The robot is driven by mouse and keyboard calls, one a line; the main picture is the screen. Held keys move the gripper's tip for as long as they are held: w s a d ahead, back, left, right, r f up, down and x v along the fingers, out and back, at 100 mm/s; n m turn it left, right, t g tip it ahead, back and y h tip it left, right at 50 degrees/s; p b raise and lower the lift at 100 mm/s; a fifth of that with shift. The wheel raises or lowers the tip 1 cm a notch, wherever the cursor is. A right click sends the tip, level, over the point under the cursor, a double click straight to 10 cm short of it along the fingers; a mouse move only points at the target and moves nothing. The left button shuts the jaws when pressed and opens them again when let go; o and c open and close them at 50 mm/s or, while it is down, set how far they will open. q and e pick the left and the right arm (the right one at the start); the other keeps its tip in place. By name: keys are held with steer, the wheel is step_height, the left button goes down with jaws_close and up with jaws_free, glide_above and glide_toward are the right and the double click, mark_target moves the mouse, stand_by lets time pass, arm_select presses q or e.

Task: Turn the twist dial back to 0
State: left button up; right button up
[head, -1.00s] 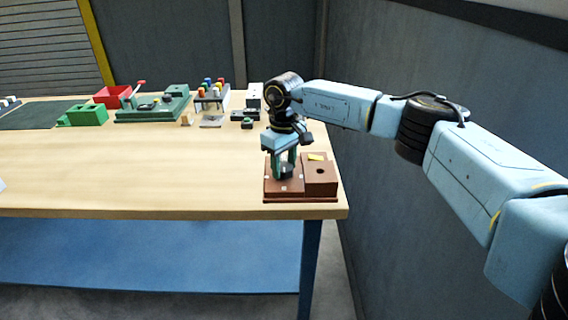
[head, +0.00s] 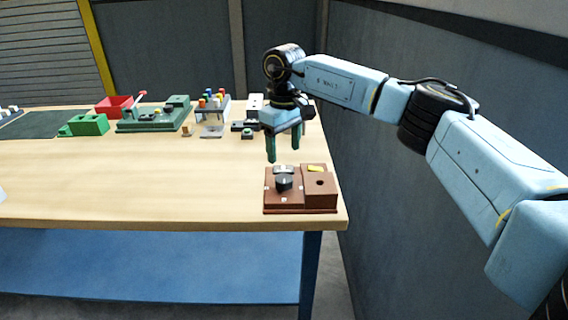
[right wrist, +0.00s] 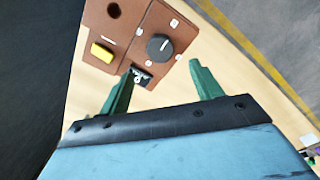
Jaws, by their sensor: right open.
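The twist dial (head: 284,184) is a dark round knob with a light pointer line, on a reddish-brown box (head: 321,188) at the table's right front corner. In the right wrist view the dial (right wrist: 160,47) has small white labels around it; their digits are too small to read. Its white line runs toward the upper right there. My right gripper (head: 285,158) is open and empty, raised above and behind the dial, not touching it. Its green fingers (right wrist: 160,85) stand apart in the right wrist view. My left gripper is not in view.
The box also carries a yellow part (right wrist: 102,53), a dark hole (right wrist: 114,10) and a small metal-and-black piece (right wrist: 140,77). A green station (head: 155,117), red bin (head: 114,106) and green block (head: 88,125) stand at the back left. The middle of the table is clear.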

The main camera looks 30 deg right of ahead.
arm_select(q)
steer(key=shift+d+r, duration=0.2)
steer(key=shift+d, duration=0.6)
arm_select(e)
step_height(320, 180, up, 5)
steer(key=shift+f, duration=0.1)
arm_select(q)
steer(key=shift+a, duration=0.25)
arm_select(e)
steer(key=shift+f, duration=0.1)
